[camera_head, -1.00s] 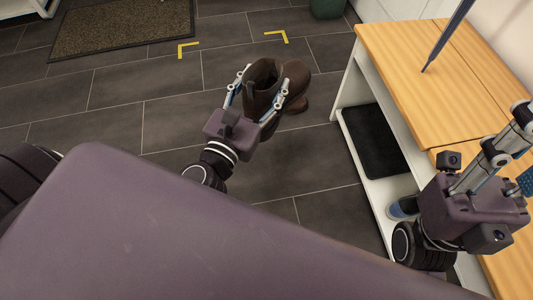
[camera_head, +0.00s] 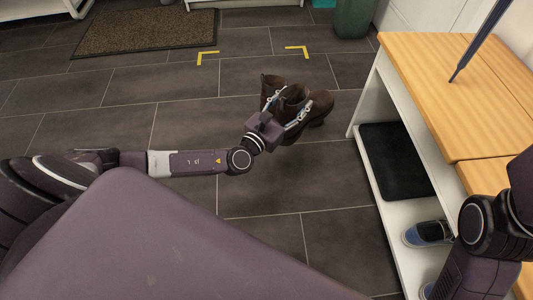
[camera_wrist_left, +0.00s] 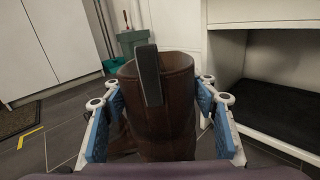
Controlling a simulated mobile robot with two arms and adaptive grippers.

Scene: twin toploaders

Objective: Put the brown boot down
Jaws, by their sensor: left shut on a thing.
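A brown boot (camera_head: 292,98) is between the fingers of my left gripper (camera_head: 289,103), which is shut on it. In the left wrist view the boot's shaft (camera_wrist_left: 171,100) stands upright between the blue finger pads, with a dark pull loop at its top rim. More brown boot leather (camera_head: 271,86) shows just beyond the gripper, apparently a second boot; part of it also shows behind the held boot in the left wrist view. I cannot tell whether the held boot's sole touches the floor. My right gripper is out of view; only its arm shows at the right.
Yellow corner marks (camera_head: 298,49) lie on the dark tiled floor beyond the boots. A wooden-topped bench (camera_head: 425,85) stands right, with a black mat (camera_head: 395,160) and blue shoes (camera_head: 425,233) on its lower shelf. A doormat (camera_head: 145,31) lies at back left. Floor between is clear.

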